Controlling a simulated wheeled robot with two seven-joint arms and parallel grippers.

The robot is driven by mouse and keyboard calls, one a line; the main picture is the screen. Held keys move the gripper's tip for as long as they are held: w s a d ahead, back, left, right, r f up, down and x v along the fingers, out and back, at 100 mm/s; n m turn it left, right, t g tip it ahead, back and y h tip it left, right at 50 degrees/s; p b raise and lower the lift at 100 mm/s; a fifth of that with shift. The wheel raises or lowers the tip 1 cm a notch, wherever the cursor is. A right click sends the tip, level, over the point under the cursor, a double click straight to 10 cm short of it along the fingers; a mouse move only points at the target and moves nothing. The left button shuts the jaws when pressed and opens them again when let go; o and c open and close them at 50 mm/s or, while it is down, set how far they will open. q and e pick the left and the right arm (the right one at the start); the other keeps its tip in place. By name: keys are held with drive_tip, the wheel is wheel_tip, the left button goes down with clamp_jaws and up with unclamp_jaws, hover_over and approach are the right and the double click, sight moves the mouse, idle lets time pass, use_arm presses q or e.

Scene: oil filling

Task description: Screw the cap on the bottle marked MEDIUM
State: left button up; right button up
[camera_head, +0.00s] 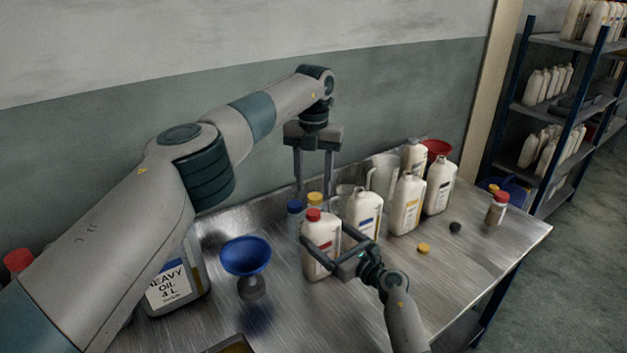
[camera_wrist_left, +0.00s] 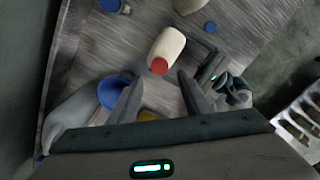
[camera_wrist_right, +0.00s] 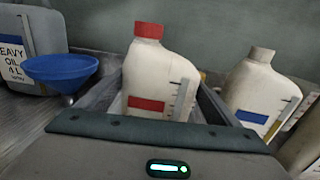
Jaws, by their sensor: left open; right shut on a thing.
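A white bottle (camera_head: 320,243) with a red cap (camera_head: 313,214) and a red label stands upright on the metal table. My right gripper (camera_head: 325,236) is shut around its body, and the right wrist view shows the bottle (camera_wrist_right: 160,80) between the fingers. The red cap sits on its neck; how tight it is cannot be told. My left gripper (camera_head: 313,182) is open and empty above this bottle, pointing down; the left wrist view shows the red cap (camera_wrist_left: 160,66) just beyond the fingertips. I cannot read MEDIUM on any label.
A blue-label bottle (camera_head: 362,214) stands close to the right. Yellow-label (camera_head: 406,204) and other bottles (camera_head: 440,186) stand beyond it. A blue funnel (camera_head: 246,256) and a HEAVY OIL jug (camera_head: 176,288) are left. A yellow cap (camera_head: 423,248) and dark cap (camera_head: 455,227) lie right.

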sight(313, 211)
use_arm(q)
drive_tip(key=shift+n, duration=0.4)
drive_tip(key=shift+f, duration=4)
clamp_jaws()
drive_tip(key=m, duration=0.4)
drive_tip(key=shift+m, duration=0.4)
drive_tip(key=shift+o, duration=0.7)
unclamp_jaws()
